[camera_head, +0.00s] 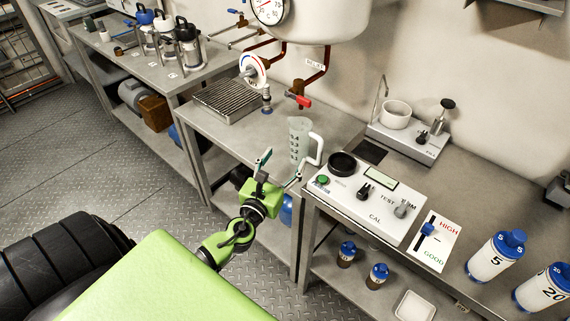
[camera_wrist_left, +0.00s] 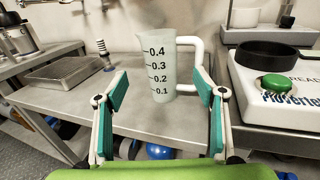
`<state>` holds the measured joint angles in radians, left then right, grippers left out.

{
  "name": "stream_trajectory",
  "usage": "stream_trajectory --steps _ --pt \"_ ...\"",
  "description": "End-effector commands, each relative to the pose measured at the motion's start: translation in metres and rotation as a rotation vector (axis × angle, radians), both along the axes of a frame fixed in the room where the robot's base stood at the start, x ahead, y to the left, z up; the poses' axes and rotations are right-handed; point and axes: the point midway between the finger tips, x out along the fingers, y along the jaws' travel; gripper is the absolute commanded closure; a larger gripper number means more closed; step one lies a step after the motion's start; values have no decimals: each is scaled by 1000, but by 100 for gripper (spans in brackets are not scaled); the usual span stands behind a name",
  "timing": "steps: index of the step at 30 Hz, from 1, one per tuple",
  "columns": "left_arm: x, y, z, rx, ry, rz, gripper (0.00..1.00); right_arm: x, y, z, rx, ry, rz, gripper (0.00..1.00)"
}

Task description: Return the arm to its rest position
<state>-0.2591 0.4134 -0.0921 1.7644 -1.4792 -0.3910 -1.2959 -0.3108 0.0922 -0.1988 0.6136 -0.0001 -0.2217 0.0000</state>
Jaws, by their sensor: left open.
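My left gripper (camera_head: 280,168) is open and empty in the head view, just in front of the bench edge. In the left wrist view its two fingers (camera_wrist_left: 158,105) are spread wide, with teal pads facing each other. A translucent measuring jug (camera_head: 299,140) with a white handle stands upright on the bench beyond the fingers. It also shows in the left wrist view (camera_wrist_left: 158,68), with marks from 0.1 to 0.4. The jug is apart from the fingers as far as I can see. My right gripper is in neither view.
A white tester panel (camera_head: 360,205) with a green button sits to the right of the jug. Blue-capped bottles (camera_head: 495,258) stand at the right. The floor (camera_head: 120,165) at left is clear.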

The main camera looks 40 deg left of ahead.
Motion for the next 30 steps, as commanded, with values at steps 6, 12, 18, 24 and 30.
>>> stream_trajectory --steps 6,12,18,24,30 --pt "0 0 0 0 0 0 37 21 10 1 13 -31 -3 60" --pt "0 0 0 -1 0 0 37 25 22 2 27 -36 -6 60" --pt "-11 5 5 -196 -44 69 37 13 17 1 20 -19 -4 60" --pt "-65 19 -10 -931 -170 366 37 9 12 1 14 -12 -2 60" --pt "-142 -13 -64 -1675 -232 794 37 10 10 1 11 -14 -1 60"
